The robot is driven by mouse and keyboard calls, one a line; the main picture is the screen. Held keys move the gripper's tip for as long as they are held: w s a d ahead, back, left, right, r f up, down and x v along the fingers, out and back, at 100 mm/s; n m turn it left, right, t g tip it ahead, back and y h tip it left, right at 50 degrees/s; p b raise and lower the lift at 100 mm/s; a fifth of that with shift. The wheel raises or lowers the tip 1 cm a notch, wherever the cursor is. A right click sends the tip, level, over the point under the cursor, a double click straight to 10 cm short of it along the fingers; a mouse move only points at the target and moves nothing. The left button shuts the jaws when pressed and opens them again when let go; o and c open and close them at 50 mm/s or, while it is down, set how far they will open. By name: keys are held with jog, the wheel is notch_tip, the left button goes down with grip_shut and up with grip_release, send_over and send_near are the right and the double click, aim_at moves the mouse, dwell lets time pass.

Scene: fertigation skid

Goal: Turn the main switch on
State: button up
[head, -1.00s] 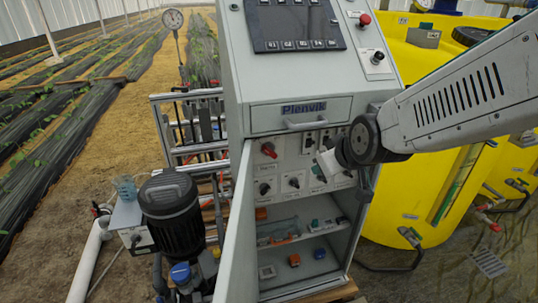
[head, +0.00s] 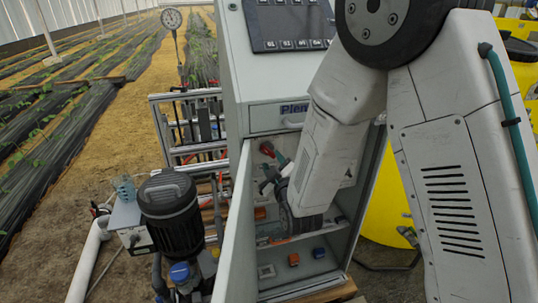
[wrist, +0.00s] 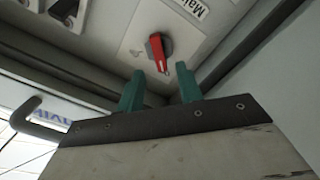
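The main switch is a red rotary knob (wrist: 157,53) on a light panel, with a partly visible "Mai..." label beside it in the wrist view. In the head view the red knob (head: 267,148) shows at the upper left of the panel inside the open cabinet. My gripper (wrist: 160,70) is open, its two teal fingers apart and pointing at the knob. The knob's lower end lies close to the gap between the fingertips; I cannot tell whether they touch it. In the head view my gripper (head: 273,170) is just below the knob.
The open cabinet door (head: 236,225) stands close left of my gripper. My arm hides most of the panel's right side. A black pump motor (head: 171,212) stands left.

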aim_at(268, 152)
jog(key=w, duration=0.2)
jog(key=w+a, duration=0.1)
jog(key=w, duration=0.2)
grip_shut()
